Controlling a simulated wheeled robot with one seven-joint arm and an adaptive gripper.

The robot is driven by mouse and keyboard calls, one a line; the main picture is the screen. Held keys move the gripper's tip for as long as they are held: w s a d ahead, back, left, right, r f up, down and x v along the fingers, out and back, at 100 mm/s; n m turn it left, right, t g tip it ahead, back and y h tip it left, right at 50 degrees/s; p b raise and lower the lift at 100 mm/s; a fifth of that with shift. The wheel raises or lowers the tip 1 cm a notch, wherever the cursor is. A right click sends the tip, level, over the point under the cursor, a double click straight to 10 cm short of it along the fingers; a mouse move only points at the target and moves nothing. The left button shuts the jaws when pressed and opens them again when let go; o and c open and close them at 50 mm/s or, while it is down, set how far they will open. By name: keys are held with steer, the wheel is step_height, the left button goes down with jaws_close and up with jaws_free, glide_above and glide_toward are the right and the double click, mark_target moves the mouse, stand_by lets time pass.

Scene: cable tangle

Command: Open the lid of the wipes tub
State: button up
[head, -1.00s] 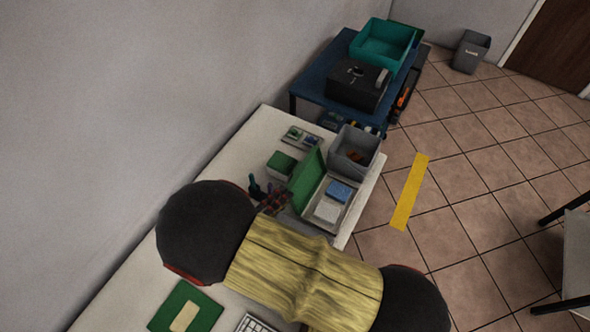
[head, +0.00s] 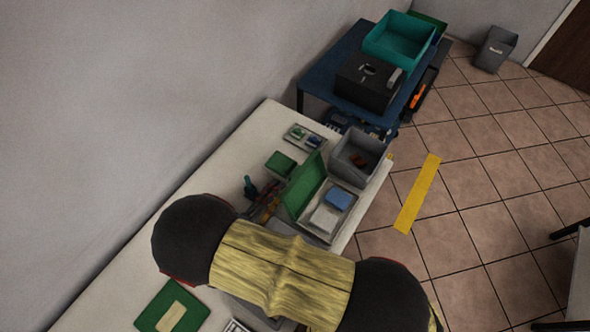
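No thing is clearly recognisable as the wipes tub. A small green-topped box (head: 281,164) sits on the white table; its top looks flat and closed, and I cannot tell whether it is the tub. To its right is a box with a raised green lid (head: 303,184), open, with a blue block (head: 338,199) and a white block (head: 324,218) in or on its pale part. My arm, with black joints and a yellow wood-grained link, crosses the foreground and hides part of the table. My gripper is not visible.
A grey bin (head: 347,165) stands at the table's far right corner. Tools (head: 265,205) lie between my arm and the open box. A green board (head: 171,309) lies at the near left. Beyond are a blue table (head: 318,79) with a black box (head: 366,82) and a teal crate (head: 399,38).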

mark_target(292, 174)
steer(key=b+x, duration=0.1)
steer(key=x, duration=0.6)
steer(key=shift+w+d, duration=0.15)
steer(key=shift+w, duration=0.05)
steer(key=c, duration=0.6)
jaws_close()
